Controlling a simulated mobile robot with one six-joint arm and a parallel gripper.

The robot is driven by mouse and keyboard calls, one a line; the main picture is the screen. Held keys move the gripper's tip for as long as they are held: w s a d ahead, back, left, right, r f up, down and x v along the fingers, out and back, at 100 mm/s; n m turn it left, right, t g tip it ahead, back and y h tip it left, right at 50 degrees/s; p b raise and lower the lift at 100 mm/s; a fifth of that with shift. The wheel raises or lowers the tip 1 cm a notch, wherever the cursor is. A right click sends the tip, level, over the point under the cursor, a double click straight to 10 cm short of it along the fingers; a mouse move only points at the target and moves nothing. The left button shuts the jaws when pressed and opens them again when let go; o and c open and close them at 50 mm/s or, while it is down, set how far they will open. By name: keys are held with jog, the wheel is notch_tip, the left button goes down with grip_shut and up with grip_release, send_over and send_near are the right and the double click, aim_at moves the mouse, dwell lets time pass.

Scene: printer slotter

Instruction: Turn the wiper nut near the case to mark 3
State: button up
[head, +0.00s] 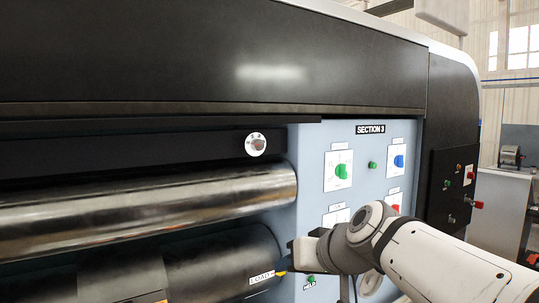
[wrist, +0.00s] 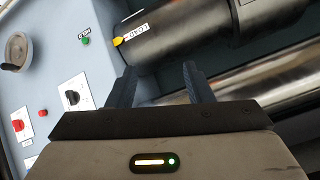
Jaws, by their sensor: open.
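A round white dial with small marks and a dark and reddish nut at its centre (head: 256,144) sits on the dark bar above the upper metal roller in the head view. It looks like the wiper nut; the mark its pointer stands at is too small to read. It does not show in the wrist view. My gripper (wrist: 158,72) is open and empty, its two dark fingers apart. In the head view my gripper (head: 292,256) is low at the right end of the lower roller, below and right of the dial, not touching it.
A shiny roller (head: 150,210) and a dark roller labelled LOAD (head: 215,262) lie below the dial. The blue-grey panel (head: 310,160) carries a green knob (head: 342,171), a blue knob (head: 399,161) and other controls. A grey handwheel (wrist: 17,50) shows in the wrist view.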

aim_at(259, 145)
jog(key=w+a+r+t+y+b, duration=0.1)
jog(key=w+r+t, duration=0.1)
jog(key=w+r, duration=0.35)
jog(key=w+a+r+n+t+y, duration=0.1)
jog(key=w+r+t+y, duration=0.1)
jog(key=r, duration=0.6)
jog(key=w+a+r+t+y+b, duration=0.1)
jog(key=w+r+t, duration=0.1)
jog(key=w+r, duration=0.3)
jog(key=w+a+p, duration=0.1)
jog(key=w+a+r+p, duration=0.1)
jog(key=w+a, duration=0.1)
jog(key=w+a+p, duration=0.1)
jog(key=w, duration=0.1)
jog(key=shift+w+a+r, duration=0.1)
jog(key=shift+a+r, duration=0.2)
